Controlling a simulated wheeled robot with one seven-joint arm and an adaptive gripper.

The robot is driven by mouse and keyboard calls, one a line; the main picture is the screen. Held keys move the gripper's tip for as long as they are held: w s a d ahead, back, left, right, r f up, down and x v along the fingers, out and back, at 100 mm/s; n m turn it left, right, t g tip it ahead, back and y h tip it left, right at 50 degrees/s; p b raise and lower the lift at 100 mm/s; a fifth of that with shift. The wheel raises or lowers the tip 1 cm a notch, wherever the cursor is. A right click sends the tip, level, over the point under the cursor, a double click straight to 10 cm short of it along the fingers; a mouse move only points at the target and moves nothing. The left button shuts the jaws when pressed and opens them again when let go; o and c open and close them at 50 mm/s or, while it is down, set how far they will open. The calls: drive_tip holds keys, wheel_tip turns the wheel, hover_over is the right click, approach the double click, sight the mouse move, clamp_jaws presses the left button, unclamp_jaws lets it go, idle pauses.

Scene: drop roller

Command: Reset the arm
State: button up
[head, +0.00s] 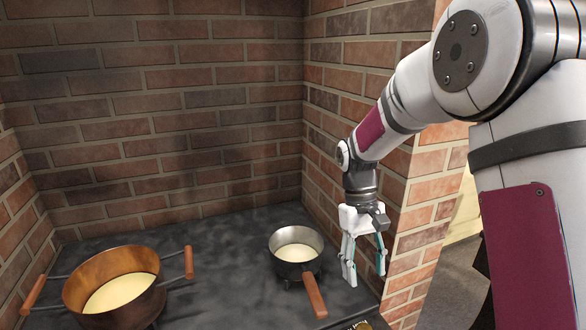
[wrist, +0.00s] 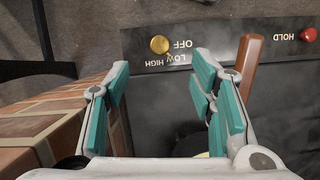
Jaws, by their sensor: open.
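My gripper (head: 364,262) hangs from my arm at the right, pointing down beside the brick corner in the head view. Its fingers are apart with nothing between them. In the wrist view, the gripper (wrist: 160,95) shows its two teal-padded fingers spread above the dark counter edge. A small metal pan (head: 297,254) with a wooden handle (head: 314,295) sits just left of the gripper, with pale contents inside. The handle also shows behind the right finger in the wrist view (wrist: 250,62).
A large copper pot (head: 110,283) with two wooden handles stands on the dark counter (head: 215,245) at the left. Brick walls (head: 160,110) enclose the back and sides. The wrist view shows a panel with a brass knob (wrist: 160,44) marked OFF, LOW, HIGH and a red HOLD button (wrist: 308,34).

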drive_tip(key=s+r+t+p, duration=0.2)
drive_tip(key=s+r, duration=0.4)
drive_tip(key=r, duration=0.5)
drive_tip(key=s+r+t+p, duration=0.2)
drive_tip(key=s+r, duration=0.2)
drive_tip(key=s, duration=0.3)
drive_tip(key=s+d+r+m+t+p, duration=0.1)
drive_tip(key=s+r+t+p, duration=0.1)
drive_tip(key=s+r, duration=0.3)
drive_tip(key=s+r+m+t+y+p, duration=0.1)
drive_tip(key=s+r+p, duration=0.2)
drive_tip(key=s, duration=0.8)
drive_tip(key=shift+s+d+r+t+p, duration=0.2)
drive_tip(key=shift+r+t+p, duration=0.2)
drive_tip(key=shift+r, duration=0.35)
drive_tip(key=shift+w, duration=0.1)
